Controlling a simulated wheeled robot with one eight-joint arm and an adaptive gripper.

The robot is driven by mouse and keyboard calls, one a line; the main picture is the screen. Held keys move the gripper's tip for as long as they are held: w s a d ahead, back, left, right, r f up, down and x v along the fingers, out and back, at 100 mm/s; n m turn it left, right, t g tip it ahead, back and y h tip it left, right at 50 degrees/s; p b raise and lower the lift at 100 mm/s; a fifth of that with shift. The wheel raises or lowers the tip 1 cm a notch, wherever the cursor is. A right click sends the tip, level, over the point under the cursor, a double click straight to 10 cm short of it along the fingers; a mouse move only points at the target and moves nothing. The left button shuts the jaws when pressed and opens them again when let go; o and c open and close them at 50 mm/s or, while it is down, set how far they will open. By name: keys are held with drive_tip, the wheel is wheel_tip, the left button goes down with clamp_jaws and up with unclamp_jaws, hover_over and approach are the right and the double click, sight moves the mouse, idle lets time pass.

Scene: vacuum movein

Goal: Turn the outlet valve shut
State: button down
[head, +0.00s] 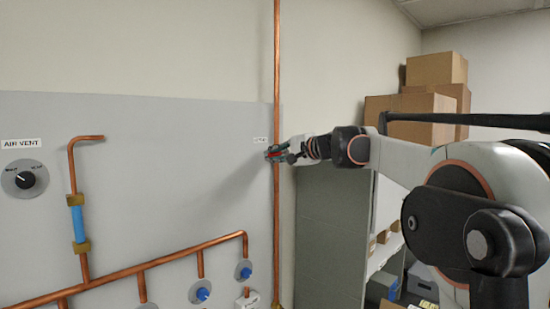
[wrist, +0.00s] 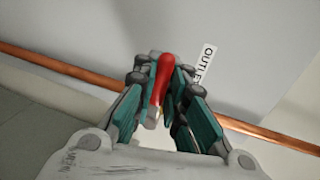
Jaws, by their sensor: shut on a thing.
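The outlet valve's red handle (wrist: 164,78) shows in the wrist view between the fingers of my gripper (wrist: 160,75). The fingers are closed on it from both sides. The handle runs lengthwise between the fingers, across the line of the copper pipe (wrist: 62,66). In the head view my gripper (head: 274,153) is at the vertical copper pipe (head: 277,70), with a bit of red showing at the fingers. The valve body is hidden behind the gripper. The OUTLET label (wrist: 205,64) is on the panel beside the handle.
The grey panel (head: 180,130) carries an AIR VENT dial (head: 25,180), copper pipework (head: 160,260) and blue knobs (head: 203,294). Cardboard boxes (head: 436,68) stand on shelving at the right, behind my arm. A grey cabinet side (head: 330,240) stands right of the pipe, below my gripper.

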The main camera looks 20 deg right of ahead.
idle(0.3)
drive_tip(key=c, duration=1.8)
unclamp_jaws()
drive_tip(key=shift+o, duration=0.8)
drive_tip(key=shift+s+d+r, duration=0.15)
drive_tip(key=v, duration=1.2)
